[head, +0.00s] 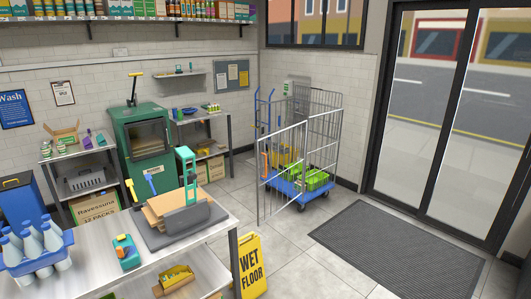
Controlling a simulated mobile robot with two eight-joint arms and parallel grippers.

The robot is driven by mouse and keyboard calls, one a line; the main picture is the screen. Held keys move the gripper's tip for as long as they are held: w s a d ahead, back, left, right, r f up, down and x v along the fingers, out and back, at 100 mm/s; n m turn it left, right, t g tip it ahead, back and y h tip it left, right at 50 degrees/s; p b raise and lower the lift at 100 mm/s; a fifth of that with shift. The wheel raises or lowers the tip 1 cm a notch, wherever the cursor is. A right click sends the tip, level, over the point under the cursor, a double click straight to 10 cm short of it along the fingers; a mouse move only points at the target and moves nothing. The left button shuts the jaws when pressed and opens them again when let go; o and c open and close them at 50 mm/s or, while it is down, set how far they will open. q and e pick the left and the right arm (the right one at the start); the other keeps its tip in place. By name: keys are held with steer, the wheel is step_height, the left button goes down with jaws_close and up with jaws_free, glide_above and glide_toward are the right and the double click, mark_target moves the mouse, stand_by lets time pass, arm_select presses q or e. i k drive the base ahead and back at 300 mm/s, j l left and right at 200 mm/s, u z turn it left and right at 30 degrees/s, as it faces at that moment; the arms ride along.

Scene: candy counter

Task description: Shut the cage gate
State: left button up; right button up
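The roll cage (338,137) stands on the floor in the middle right, with grey wire sides and a blue base (290,190) on castors. Its wire gate (284,172) stands open, swung out from the cage toward the front left, with its lower free corner near the floor. A yellow item shows through the bars behind the gate, partly hidden. Neither of my grippers is in view.
A yellow wet floor sign (251,266) stands in front of the gate, beside the counter (142,275). A blue hand truck (262,112) stands behind the cage. A dark mat (400,250) lies before the glass doors. Open floor lies between sign, cage and mat.

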mark_target(286, 172)
steer(key=i+z, duration=0.3)
steer(key=i, duration=1.3)
steer(key=i+j+z, duration=0.1)
steer(key=i+z, duration=0.15)
steer(key=i, duration=0.35)
steer(key=i+z, duration=0.35)
steer(key=i+j+z, duration=0.2)
steer(key=z, duration=0.15)
